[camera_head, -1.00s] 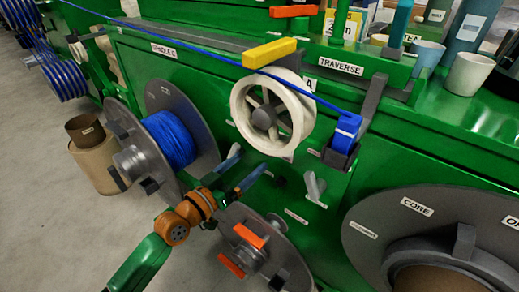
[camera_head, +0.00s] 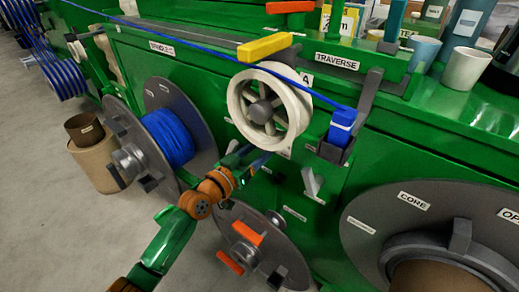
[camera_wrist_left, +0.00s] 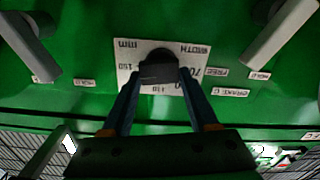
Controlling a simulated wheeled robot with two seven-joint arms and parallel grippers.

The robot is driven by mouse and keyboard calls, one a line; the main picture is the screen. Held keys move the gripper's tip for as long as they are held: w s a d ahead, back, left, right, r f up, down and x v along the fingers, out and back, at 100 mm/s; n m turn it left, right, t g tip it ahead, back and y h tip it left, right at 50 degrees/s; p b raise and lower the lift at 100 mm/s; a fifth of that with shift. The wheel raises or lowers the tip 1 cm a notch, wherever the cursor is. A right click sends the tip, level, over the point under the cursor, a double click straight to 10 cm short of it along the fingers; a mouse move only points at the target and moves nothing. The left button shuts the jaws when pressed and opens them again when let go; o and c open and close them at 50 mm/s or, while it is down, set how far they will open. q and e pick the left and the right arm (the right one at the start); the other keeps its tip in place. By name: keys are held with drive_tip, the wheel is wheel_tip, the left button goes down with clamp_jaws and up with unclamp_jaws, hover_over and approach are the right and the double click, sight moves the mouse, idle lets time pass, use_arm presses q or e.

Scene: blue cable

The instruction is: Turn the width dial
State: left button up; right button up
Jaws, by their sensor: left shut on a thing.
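The width dial is a dark knob (camera_wrist_left: 158,70) on a white scale plate (camera_wrist_left: 196,58) fixed to the green panel; the lettering appears upside down in the left wrist view. My left gripper (camera_wrist_left: 160,80) has its two blue fingers on either side of the knob and is shut on it. In the head view my left gripper (camera_head: 260,161) reaches the panel just below the pale spoked wheel (camera_head: 268,106), and the dial is hidden there behind my gripper and wrist. My right gripper is in neither view.
A grey lever (camera_head: 312,183) sticks out right of my gripper. A reel of blue cable (camera_head: 166,137) stands to the left, a smaller reel with orange blocks (camera_head: 247,233) below. The blue cable (camera_head: 205,49) runs above the wheel to a guide (camera_head: 342,124).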

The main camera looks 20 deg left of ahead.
use_arm(q)
drive_tip(key=shift+n, duration=0.3)
drive_tip(key=n+p, duration=0.1)
drive_tip(key=n, duration=0.1)
drive_tip(key=shift+a+n, duration=0.1)
drive_tip(key=shift+n, duration=0.3)
drive_tip(key=shift+w+a+f+n+p, duration=0.1)
drive_tip(key=shift+n+p, duration=0.25)
drive_tip(key=shift+n, duration=2.7)
drive_tip(key=shift+a+f+n+p, duration=0.1)
drive_tip(key=shift+n+p, duration=0.25)
drive_tip(key=shift+n, duration=2.7)
drive_tip(key=o, duration=1.4)
